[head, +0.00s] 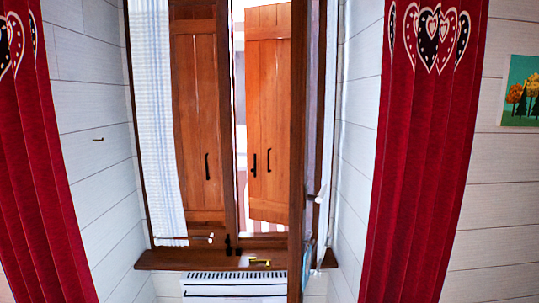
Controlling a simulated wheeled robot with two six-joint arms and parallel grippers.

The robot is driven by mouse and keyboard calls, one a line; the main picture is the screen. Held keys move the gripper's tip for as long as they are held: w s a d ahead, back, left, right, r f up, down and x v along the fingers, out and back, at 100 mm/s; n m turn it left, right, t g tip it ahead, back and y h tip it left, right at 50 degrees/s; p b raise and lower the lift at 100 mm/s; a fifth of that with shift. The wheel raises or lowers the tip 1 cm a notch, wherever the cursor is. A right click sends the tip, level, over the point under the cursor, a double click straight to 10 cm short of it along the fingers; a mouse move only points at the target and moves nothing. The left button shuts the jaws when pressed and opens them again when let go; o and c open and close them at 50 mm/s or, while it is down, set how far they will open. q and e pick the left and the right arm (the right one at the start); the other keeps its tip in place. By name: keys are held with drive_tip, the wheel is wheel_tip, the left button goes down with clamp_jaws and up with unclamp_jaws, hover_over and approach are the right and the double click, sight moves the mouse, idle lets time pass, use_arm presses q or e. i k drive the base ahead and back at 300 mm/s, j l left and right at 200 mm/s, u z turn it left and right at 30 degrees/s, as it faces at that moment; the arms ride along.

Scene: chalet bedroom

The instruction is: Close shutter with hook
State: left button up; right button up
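Two brown plank shutters hang in the window opening. The left shutter (197,110) has a black handle (207,167). The right shutter (268,100) has two slim black fittings, one of which (254,164) may be the hook; I cannot tell whether it is engaged. A bright gap runs along the right shutter's left edge and below it, so it stands apart from the left shutter and the frame. Neither of my grippers shows in the head view.
A window sash edge (298,150) stands out at right. Red curtains (35,150) (425,150) flank the opening. A white slatted unit (235,284) is below.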

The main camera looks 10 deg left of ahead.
sight(267, 28)
drive_tip(key=i+j, duration=0.25)
drive_tip(key=i+j+z, duration=0.15)
drive_tip(key=i+j, duration=0.15)
drive_tip(key=j, duration=0.15)
drive_tip(key=i+j, duration=0.2)
drive_tip(key=j, duration=0.15)
drive_tip(key=i+j+z, duration=0.1)
drive_tip(key=i+j, duration=0.15)
drive_tip(key=j, duration=0.15)
drive_tip(key=i+j+z, duration=0.1)
drive_tip(key=i+j, duration=0.15)
drive_tip(key=j, duration=0.1)
